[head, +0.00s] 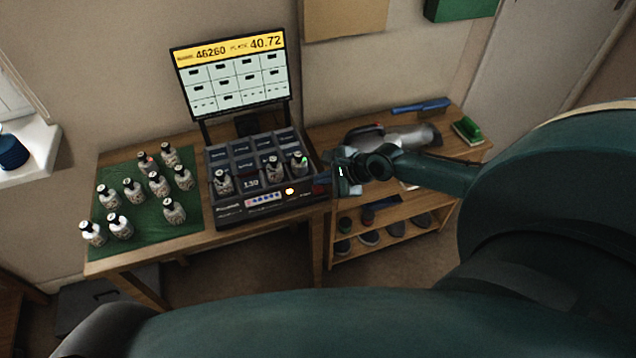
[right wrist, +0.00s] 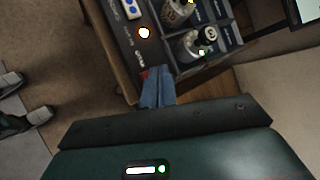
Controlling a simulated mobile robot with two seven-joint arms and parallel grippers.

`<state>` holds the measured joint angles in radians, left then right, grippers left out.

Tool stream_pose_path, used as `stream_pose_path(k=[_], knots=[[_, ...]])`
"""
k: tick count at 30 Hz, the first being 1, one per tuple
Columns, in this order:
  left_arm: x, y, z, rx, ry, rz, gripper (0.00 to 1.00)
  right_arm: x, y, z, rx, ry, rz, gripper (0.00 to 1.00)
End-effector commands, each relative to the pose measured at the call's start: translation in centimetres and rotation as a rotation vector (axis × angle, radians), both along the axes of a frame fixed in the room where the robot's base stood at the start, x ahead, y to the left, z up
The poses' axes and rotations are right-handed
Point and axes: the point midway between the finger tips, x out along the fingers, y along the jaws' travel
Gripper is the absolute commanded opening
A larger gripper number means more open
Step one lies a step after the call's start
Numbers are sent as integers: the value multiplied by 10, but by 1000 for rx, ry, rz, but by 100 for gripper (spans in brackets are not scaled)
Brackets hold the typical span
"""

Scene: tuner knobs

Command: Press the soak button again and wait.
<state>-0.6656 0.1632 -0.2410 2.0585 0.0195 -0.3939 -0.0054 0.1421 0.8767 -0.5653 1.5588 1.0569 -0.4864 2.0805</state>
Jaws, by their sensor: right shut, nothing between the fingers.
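The dark tuner box (head: 262,209) stands on the table's right end, with a lit yellow-orange round button (head: 290,191) on its front panel. That button also glows in the right wrist view (right wrist: 144,33). A red spot (right wrist: 144,74) shows at the panel's end beside my fingertips. The labels are too small to tell which is the soak button. My right gripper (head: 338,179) is shut and empty at the box's right end. Its fingers (right wrist: 157,88) are together, close to the panel; contact is unclear. Three bottles (head: 273,168) stand in the box compartments. My left gripper is not in view.
A green mat (head: 143,215) on the left holds several bottles. A screen (head: 232,75) behind the box reads 40.72.

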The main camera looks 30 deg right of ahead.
Motion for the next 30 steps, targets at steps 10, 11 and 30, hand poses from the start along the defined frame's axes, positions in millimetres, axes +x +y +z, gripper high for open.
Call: stream_pose_path(k=[10,11,30], knots=[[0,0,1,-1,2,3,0,0,0,2,1,-1,0,0],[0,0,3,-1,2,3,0,0,0,3,1,-1,0,0],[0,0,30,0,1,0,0,0,0,50,0,-2,1,0]])
